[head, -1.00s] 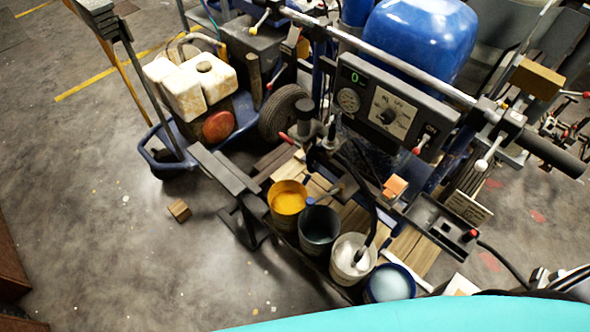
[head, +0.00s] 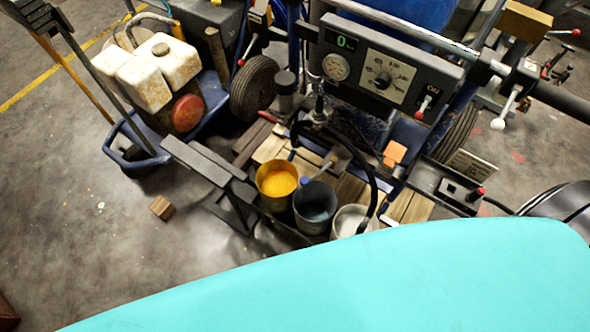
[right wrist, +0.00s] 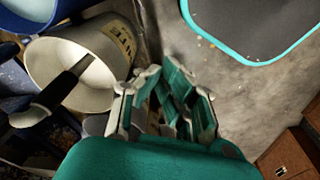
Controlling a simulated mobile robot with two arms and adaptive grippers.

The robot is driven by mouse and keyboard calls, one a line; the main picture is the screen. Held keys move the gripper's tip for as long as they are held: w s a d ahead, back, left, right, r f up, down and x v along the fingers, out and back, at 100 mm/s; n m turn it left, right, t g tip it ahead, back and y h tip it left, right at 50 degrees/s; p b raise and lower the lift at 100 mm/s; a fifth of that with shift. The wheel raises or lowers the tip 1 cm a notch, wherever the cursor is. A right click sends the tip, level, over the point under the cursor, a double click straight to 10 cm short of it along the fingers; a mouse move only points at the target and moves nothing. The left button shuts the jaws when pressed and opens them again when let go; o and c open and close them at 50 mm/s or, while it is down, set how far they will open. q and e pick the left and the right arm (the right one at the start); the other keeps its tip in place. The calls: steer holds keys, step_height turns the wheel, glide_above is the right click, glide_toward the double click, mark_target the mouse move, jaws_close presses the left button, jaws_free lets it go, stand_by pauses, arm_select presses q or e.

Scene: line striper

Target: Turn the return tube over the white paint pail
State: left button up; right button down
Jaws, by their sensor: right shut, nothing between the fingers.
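The white paint pail (head: 349,219) stands in the row of pails in the head view, its lower part hidden by my teal arm cover. A black hose (head: 371,178) arches down into it. A short tube with a blue tip (head: 306,182) ends by the dark pail's rim; it looks like the return tube, but I cannot be sure. In the right wrist view, a white-lined pail (right wrist: 106,55) with a dark tube (right wrist: 62,88) in it lies left of my right gripper (right wrist: 165,92). That gripper is shut, empty and apart from the pail. My left gripper is not in view.
A yellow paint pail (head: 277,181) and a dark pail (head: 315,208) stand left of the white one. The gauge panel (head: 385,75) and handlebar (head: 410,38) overhang behind. A wooden block (head: 161,207) lies on open floor at left.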

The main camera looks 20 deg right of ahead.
steer(key=w+a+r+t+b, duration=0.1)
steer(key=w+r+b, duration=0.25)
steer(key=r, duration=0.75)
steer(key=w+a+r+t+b, duration=0.15)
steer(key=w+r, duration=0.35)
steer(key=r, duration=0.5)
steer(key=w+a+r+n+y+b, duration=0.1)
steer(key=w+a+r+n+y, duration=0.35)
steer(key=w+a, duration=0.65)
steer(key=w+d+f+g+h, duration=0.1)
steer(key=w+d+f+h, duration=0.1)
steer(key=w+d, duration=0.75)
step_height(320, 180, down, 10)
steer(key=a+p, duration=0.1)
steer(key=shift+w+a+n, duration=0.2)
steer(key=shift+w+n, duration=0.15)
steer(key=shift+n, duration=0.1)
